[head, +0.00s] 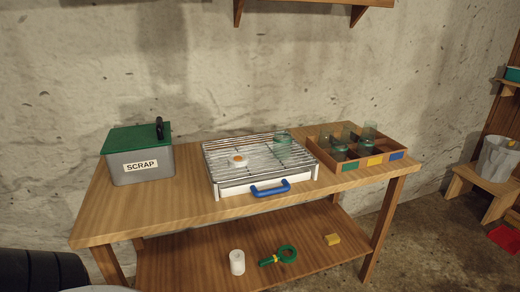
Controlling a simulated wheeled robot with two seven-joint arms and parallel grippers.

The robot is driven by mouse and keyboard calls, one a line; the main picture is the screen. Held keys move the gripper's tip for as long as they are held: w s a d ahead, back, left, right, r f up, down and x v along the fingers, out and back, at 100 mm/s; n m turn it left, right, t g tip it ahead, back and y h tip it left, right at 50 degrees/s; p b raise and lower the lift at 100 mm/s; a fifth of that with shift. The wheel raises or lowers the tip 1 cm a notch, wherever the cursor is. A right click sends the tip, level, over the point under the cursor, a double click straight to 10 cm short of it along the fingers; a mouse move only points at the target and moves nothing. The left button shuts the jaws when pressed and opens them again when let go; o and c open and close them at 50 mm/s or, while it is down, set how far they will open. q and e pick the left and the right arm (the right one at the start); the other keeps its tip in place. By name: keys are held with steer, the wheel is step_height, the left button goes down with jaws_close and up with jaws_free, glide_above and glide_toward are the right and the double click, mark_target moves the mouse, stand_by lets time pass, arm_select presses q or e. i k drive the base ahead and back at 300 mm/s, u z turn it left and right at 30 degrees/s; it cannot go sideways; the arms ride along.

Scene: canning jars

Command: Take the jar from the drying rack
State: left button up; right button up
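The drying rack (216,170) is a metal wire grid over a white tray with a blue handle (270,188), in the middle of the wooden table. A greenish clear glass jar (283,138) is at the rack's back right; it is small and see-through, so whether it is upright is hard to tell. A small white thing with an orange centre (238,160) lies on the rack's left half. Neither of my grippers is in view.
A grey SCRAP bin (142,172) with a green lid stands at the table's left. A divided wooden crate (327,159) with several glass jars (369,131) stands right of the rack. The lower shelf (190,262) holds a white cylinder (237,262), a green tool (286,254) and a yellow block (332,239).

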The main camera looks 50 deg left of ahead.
mark_target(282, 139)
steer(key=u, duration=1.85)
